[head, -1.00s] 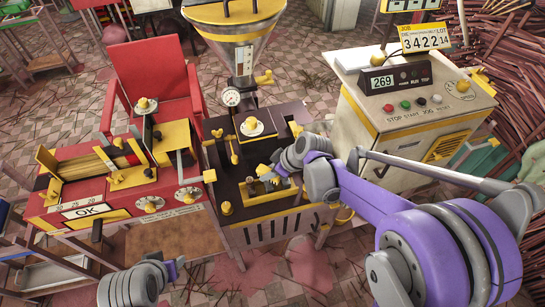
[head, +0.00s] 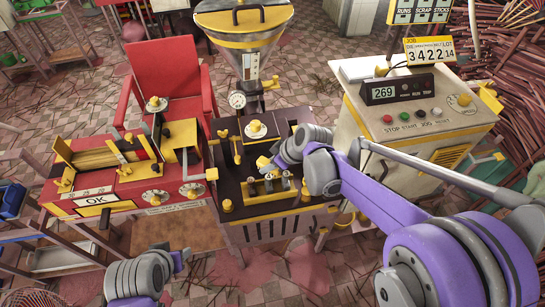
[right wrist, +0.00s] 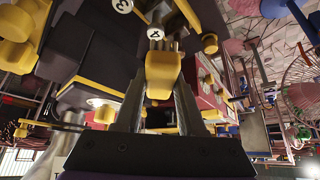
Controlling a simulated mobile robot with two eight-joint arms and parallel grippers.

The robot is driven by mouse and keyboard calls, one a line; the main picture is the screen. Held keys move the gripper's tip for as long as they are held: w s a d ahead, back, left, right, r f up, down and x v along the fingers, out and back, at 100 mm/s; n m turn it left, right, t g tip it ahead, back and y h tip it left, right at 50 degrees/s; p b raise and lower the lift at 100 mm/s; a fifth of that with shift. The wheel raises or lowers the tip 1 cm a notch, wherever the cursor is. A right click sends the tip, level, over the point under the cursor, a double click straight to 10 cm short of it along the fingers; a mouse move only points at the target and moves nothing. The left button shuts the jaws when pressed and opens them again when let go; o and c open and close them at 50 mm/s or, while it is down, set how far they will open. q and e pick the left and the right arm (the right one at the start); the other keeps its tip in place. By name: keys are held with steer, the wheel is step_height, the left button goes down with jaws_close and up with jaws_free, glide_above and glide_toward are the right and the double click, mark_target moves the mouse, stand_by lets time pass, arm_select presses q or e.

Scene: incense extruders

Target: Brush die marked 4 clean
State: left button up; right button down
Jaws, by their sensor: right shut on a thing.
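My right gripper (right wrist: 163,70) is shut on a yellow block-shaped thing (right wrist: 162,80), apparently the brush handle, with short bristle-like ends at its far side. Just beyond it is a round pale die face (right wrist: 155,34) with a dark mark that looks like a 4. Whether the bristles touch it I cannot tell. Another round face marked 3 (right wrist: 123,5) is at the top edge. In the head view my right gripper (head: 268,163) is over the black bench, just behind a yellow holder (head: 257,199) with several small dies. My left gripper (head: 183,258) is low in front; its jaws are unclear.
A red machine with an OK plate (head: 97,200) stands left of the black bench (head: 230,187). A hopper (head: 245,35) with a gauge rises behind the bench. A cream control cabinet (head: 390,150) stands to the right. Yellow knobs stick up from the bench top.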

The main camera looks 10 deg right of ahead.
steer(key=shift+w+r+p, duration=0.2)
steer(key=shift+r+p, duration=0.35)
steer(key=shift+r, duration=0.65)
steer(key=shift+s+r, duration=0.1)
arm_select(q)
steer(key=shift+s+d+r, duration=0.1)
steer(key=shift+d+r, duration=0.15)
steer(key=shift+r, duration=0.25)
steer(key=shift+d+r, duration=0.2)
steer(key=shift+r, duration=0.25)
